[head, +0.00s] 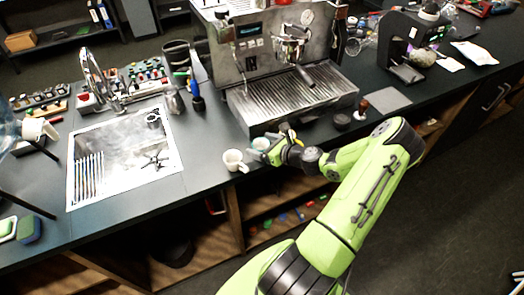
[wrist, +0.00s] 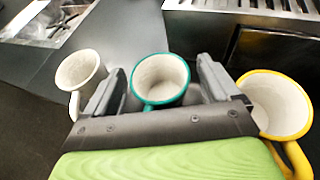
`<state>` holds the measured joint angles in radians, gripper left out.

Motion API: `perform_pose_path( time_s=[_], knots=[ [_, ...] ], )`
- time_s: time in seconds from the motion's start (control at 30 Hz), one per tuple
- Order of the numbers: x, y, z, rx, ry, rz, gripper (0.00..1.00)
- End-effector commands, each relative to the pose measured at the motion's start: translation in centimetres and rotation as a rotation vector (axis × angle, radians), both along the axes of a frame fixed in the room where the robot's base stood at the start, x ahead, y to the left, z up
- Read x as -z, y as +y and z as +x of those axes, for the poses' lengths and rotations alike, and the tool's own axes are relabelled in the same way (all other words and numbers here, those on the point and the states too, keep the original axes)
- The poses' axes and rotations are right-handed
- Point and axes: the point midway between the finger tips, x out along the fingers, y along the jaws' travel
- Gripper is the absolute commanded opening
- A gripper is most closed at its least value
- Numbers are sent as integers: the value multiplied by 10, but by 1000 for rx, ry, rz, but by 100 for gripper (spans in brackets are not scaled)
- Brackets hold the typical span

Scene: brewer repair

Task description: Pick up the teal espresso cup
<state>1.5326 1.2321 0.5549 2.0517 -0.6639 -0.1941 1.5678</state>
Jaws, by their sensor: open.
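The teal espresso cup (wrist: 160,80) has a teal outside and rim and a white inside. It stands upright on the dark counter, between the two open fingers of my gripper (wrist: 160,88) in the wrist view. Its lower near side is hidden behind the gripper body. In the head view the teal cup (head: 261,144) is partly hidden by my gripper (head: 274,150), in front of the espresso machine. I cannot tell whether either finger touches the cup.
A white cup (wrist: 79,70) stands close on the left, also in the head view (head: 233,160). A yellow cup (wrist: 277,104) is close on the right. The espresso machine (head: 270,60) stands behind. A sink (head: 125,155) lies further left.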

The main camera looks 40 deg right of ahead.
Motion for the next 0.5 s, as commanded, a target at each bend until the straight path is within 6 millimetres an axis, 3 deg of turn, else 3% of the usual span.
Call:
perform_pose_path(
  time_s=[0.1, 0.5],
  knots=[
    [0, 0, -1, 0, 1, 0, 88],
    [0, 0, -1, 0, 0, 0, 26]
  ],
)
